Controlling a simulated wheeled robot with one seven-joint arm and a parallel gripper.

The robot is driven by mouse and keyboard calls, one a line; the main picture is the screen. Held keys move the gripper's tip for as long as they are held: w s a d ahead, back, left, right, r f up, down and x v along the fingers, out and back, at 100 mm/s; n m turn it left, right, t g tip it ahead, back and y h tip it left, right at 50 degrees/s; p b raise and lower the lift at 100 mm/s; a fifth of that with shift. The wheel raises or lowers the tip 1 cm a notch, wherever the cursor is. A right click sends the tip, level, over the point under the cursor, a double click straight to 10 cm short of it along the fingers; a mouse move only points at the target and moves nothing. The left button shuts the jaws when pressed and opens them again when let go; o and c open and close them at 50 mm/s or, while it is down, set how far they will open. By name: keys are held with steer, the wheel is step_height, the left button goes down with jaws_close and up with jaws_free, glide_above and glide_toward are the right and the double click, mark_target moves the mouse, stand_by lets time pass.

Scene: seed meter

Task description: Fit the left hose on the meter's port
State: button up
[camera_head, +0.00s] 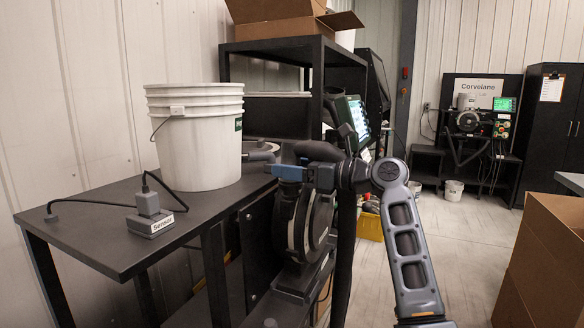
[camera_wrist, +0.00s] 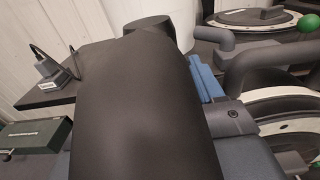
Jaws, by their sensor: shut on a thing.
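The seed meter (camera_head: 308,220) is a dark round housing beside the table's right end. Its disc and pale ring also show at the right of the wrist view (camera_wrist: 285,115). A thick dark hose (camera_wrist: 135,110) fills the middle of the wrist view, very close to the camera. My gripper (camera_head: 290,173) is in front of the meter's top in the head view, its blue finger showing; it is shut on the hose. A blue pad (camera_wrist: 207,82) lies against the hose's right side. Grey bent pipes (camera_wrist: 240,65) run beside the meter. I cannot make out the port, probably hidden behind the hose or gripper.
A white bucket (camera_head: 200,140) and a grey sensor box (camera_head: 150,222) with a cable stand on the dark table (camera_head: 90,240). A black shelf (camera_head: 270,50) and a screen (camera_head: 354,118) are behind.

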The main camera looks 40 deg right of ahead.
steer(key=shift+f, duration=0.4)
stand_by(0.4)
steer(key=o, duration=1.3)
steer(key=shift+f, duration=0.1)
steer(key=shift+b+v, duration=0.35)
steer(key=shift+v, duration=3.6)
